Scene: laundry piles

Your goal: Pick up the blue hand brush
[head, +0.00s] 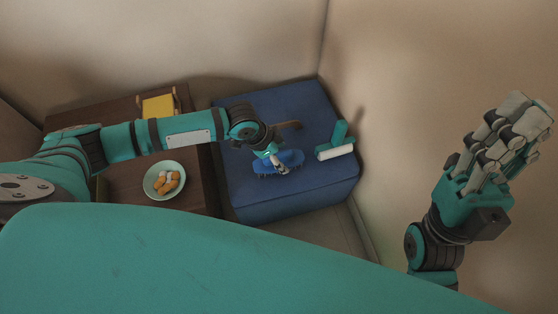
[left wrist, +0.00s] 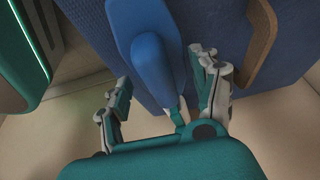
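The blue hand brush (head: 290,158) lies on top of the blue ottoman (head: 300,198), with its bristles showing along the lower edge. My left gripper (head: 278,165) is right at the brush and hides part of it. In the left wrist view, the brush (left wrist: 148,55) reaches down between the two spread fingers of my left gripper (left wrist: 168,98). A gap shows between the left finger and the brush; the right finger is close beside it, and contact cannot be told. My right gripper (head: 510,135) is raised at the right, far from the brush, with nothing visible in it.
A teal and white object (head: 336,143) stands on the ottoman right of the brush. A brown curved object (head: 289,125) lies behind it. A bowl of orange-brown pieces (head: 153,181) and a yellow object (head: 158,107) are on the dark wooden table (head: 125,190) at the left. Walls rise behind the ottoman.

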